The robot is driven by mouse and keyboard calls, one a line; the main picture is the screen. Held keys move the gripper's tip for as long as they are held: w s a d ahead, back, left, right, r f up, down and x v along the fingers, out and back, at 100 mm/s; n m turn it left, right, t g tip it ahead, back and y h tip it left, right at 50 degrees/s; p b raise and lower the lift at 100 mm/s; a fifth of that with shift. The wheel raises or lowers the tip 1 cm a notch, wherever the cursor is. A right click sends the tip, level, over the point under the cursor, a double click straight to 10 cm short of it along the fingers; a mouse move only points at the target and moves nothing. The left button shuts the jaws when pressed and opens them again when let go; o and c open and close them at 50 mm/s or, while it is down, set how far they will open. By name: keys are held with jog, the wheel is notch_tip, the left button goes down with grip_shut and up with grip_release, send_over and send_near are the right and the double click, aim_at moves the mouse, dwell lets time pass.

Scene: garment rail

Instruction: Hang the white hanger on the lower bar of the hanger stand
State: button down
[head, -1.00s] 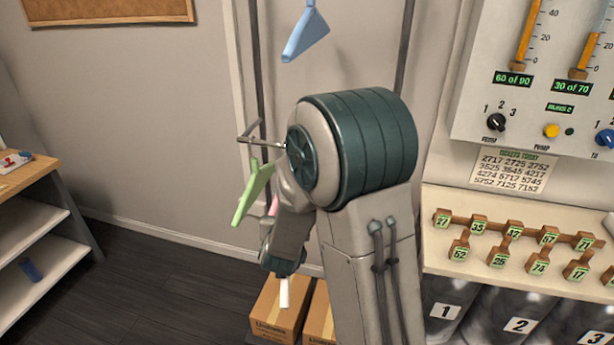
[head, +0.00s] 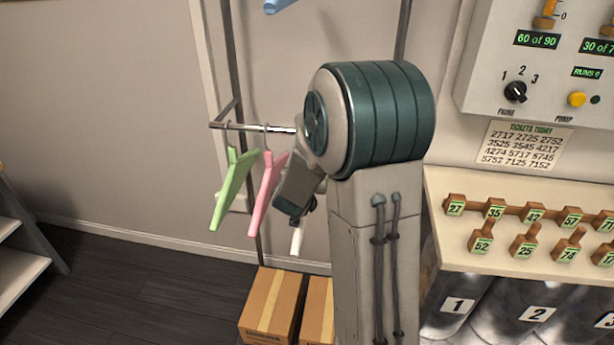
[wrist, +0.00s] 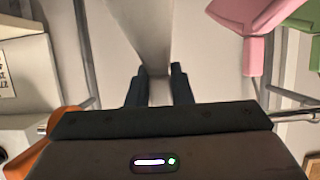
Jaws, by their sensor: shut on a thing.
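My gripper (wrist: 162,88) is shut on the white hanger (wrist: 143,30), which extends away between its two dark fingers in the wrist view. In the head view a small part of the white hanger (head: 297,238) shows below my wrist; my arm hides the rest. The lower bar (head: 250,127) of the hanger stand runs to the right behind my arm. The white hanger is below the bar's level in the picture and apart from the visible part of the bar. Its hook is not clearly seen.
A green hanger (head: 232,190) and a pink hanger (head: 266,192) hang on the lower bar, left of the white one. A blue hanger (head: 280,5) is higher up. Cardboard boxes (head: 270,305) stand on the floor below. A counter (head: 440,190) with numbered tags is at the right.

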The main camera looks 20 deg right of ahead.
jog(key=shift+w+d+p, duration=0.15)
jog(key=shift+w+d, duration=0.5)
jog(key=shift+w, duration=0.3)
jog(key=shift+w+d+p, duration=0.15)
jog(key=shift+w+d, duration=0.5)
jog(key=shift+w, duration=0.25)
jog(key=shift+w+d+p, duration=0.15)
jog(key=shift+w+d, duration=0.5)
jog(key=shift+w, duration=0.3)
notch_tip(320, 180, down, 3)
jog(key=b, duration=0.3)
jog(key=shift+a, duration=0.1)
jog(key=c, duration=1.2)
grip_release()
jog(key=shift+s, duration=0.1)
